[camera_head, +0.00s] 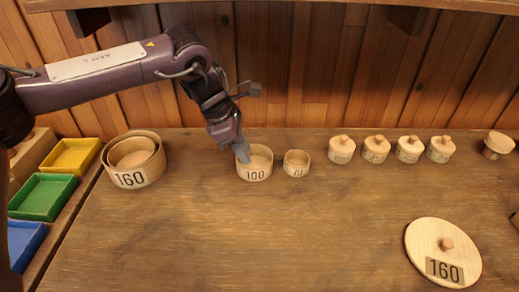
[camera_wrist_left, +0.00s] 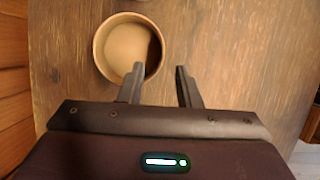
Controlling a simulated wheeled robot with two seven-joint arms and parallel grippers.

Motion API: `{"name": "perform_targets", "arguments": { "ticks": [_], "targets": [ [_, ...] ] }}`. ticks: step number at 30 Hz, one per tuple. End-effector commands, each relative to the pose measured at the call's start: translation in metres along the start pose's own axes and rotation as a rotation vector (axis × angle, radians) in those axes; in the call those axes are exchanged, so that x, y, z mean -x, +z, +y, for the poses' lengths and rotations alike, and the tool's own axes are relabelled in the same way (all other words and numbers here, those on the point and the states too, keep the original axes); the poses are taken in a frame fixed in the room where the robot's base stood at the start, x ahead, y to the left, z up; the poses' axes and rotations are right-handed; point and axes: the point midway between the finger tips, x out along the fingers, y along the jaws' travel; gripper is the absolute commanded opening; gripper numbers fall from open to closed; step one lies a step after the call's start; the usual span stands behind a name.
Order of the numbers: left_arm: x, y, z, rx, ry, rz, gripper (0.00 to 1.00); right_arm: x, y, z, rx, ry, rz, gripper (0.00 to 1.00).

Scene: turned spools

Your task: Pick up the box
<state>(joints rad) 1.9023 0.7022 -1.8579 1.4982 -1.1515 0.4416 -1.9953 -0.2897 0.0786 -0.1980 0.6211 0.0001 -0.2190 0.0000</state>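The open round wooden box labelled 100 (camera_head: 252,175) stands upright on the workbench. It also shows at the top of the left wrist view (camera_wrist_left: 101,50), empty inside. My left gripper (camera_head: 242,152) is at this box's left rear rim, pointing down. In the left wrist view its two fingers (camera_wrist_left: 159,68) are apart with nothing clamped; one overlaps the box opening and the other lies over the wood outside, with the rim between. I cannot tell whether a finger touches the wall. A smaller open round box (camera_head: 296,165) stands just to the right. My right gripper is not in view.
Nested round boxes, the outer labelled 160 (camera_head: 133,181), stand at the left. Several small lidded boxes (camera_head: 375,151) line the back right. A round 160 lid (camera_head: 432,242) lies front right. Yellow, green (camera_head: 43,197) and blue trays are at far left. The bench's front middle is clear.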

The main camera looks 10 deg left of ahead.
Motion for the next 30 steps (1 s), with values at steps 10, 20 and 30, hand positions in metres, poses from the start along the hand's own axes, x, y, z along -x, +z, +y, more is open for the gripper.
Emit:
{"name": "perform_targets", "arguments": {
  "ticks": [10, 20, 30],
  "targets": [
    [-0.036, 0.000, -0.001, 0.001, -0.003, 0.003, 0.31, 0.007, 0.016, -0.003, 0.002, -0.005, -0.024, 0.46],
    [-0.076, 0.000, 0.000, 0.001, -0.002, 0.001, 0.31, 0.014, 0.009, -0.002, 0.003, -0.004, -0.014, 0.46],
    [-0.077, -0.001, 0.000, 0.001, -0.001, 0.001, 0.15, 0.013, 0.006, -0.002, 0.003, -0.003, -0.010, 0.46]
  ]
}}
